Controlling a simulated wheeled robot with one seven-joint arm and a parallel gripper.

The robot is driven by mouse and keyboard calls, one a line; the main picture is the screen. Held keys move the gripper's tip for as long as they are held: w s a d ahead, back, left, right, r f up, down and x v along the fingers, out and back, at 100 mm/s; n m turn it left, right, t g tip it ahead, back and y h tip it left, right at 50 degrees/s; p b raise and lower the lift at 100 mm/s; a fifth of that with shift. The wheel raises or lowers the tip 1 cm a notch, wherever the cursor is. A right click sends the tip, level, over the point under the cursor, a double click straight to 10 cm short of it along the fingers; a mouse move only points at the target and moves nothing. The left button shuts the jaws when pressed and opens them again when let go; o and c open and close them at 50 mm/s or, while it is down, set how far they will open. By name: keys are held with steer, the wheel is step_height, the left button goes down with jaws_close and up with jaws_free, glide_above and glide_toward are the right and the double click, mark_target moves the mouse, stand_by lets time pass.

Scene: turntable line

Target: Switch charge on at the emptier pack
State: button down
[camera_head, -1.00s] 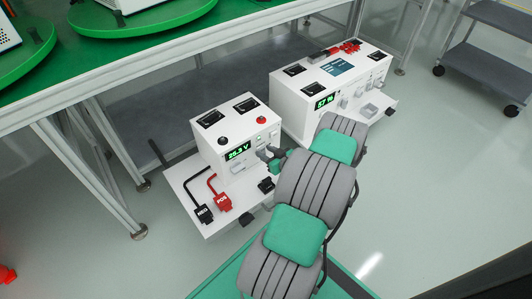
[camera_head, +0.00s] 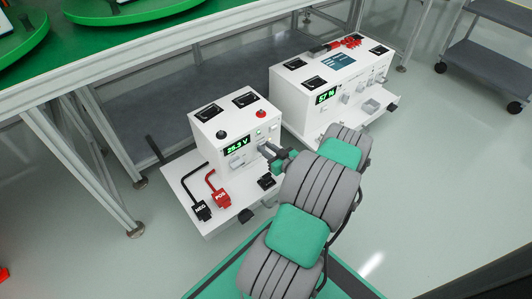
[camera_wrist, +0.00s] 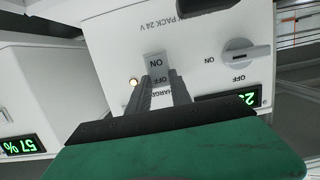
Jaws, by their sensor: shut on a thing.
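The left pack (camera_head: 215,140) is a white box with a green 25.3 V display (camera_head: 237,148). The right pack (camera_head: 290,100) is a longer white box with a 57 % display (camera_head: 326,96). My gripper (camera_head: 264,147) is at the right part of the left pack's front face. In the wrist view my gripper (camera_wrist: 164,84) is shut on the charge switch, in front of the plate (camera_wrist: 156,62) marked ON and OFF. The fingers hide most of the switch, so its position cannot be told. A small lamp (camera_wrist: 133,82) beside it glows warm white.
A rotary knob (camera_wrist: 245,54) with ON and OFF marks is on the same face. Black NEG (camera_head: 201,210) and red POS (camera_head: 221,199) plugs lie on the left pack's shelf. The table frame (camera_head: 85,165) stands at left, a grey cart (camera_head: 480,75) at upper right.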

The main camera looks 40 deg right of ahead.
steer(key=shift+s+f+t, duration=0.1)
steer(key=shift+f+t, duration=0.1)
steer(key=shift+t, duration=0.4)
steer(key=c, duration=1.2)
jaws_free()
steer(key=shift+o, duration=0.2)
steer(key=s+a+p, duration=0.1)
steer(key=s+p, duration=0.2)
steer(key=s, duration=0.4)
steer(key=shift+s+r, duration=0.35)
steer(key=shift+r, duration=0.05)
